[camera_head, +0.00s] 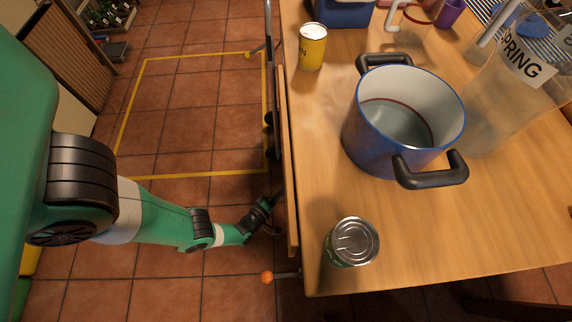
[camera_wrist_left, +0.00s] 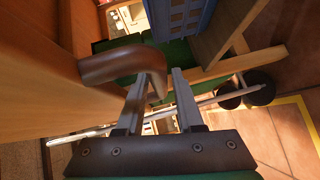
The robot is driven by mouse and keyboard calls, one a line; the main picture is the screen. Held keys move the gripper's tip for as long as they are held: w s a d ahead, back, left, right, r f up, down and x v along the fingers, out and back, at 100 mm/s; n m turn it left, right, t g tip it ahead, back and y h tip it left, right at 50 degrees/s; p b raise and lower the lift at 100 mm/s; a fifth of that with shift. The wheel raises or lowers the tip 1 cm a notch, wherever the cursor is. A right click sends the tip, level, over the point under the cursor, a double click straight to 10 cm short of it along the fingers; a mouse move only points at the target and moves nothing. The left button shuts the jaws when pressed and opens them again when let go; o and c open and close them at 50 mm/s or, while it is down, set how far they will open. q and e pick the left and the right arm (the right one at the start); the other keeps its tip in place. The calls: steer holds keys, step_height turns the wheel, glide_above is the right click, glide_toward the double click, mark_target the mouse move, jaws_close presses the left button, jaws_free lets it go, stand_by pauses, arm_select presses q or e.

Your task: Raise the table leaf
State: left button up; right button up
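The table leaf (camera_head: 290,160) hangs down along the left edge of the tabletop and shows nearly edge-on in the head view. In the left wrist view its wooden face (camera_wrist_left: 40,85) fills the left side. A brown curved handle (camera_wrist_left: 115,64) stands out from it. My left gripper (camera_head: 272,200) is low beside the leaf's outer side. In the left wrist view its two fingers (camera_wrist_left: 160,85) are apart, with the bent end of the handle between or just beyond their tips; contact cannot be told. My right gripper is not in view.
On the tabletop (camera_head: 480,220) stand a blue pot (camera_head: 375,150), a can (camera_head: 352,242), a yellow tin (camera_head: 312,46) and a clear container (camera_head: 500,100). An orange-knobbed rod (camera_head: 267,277) juts out below the near left corner. A yellow outline (camera_head: 190,176) marks clear floor left of the table.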

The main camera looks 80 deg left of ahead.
arm_select(q)
steer(key=shift+w, duration=0.1)
jaws_close()
stand_by(1.0)
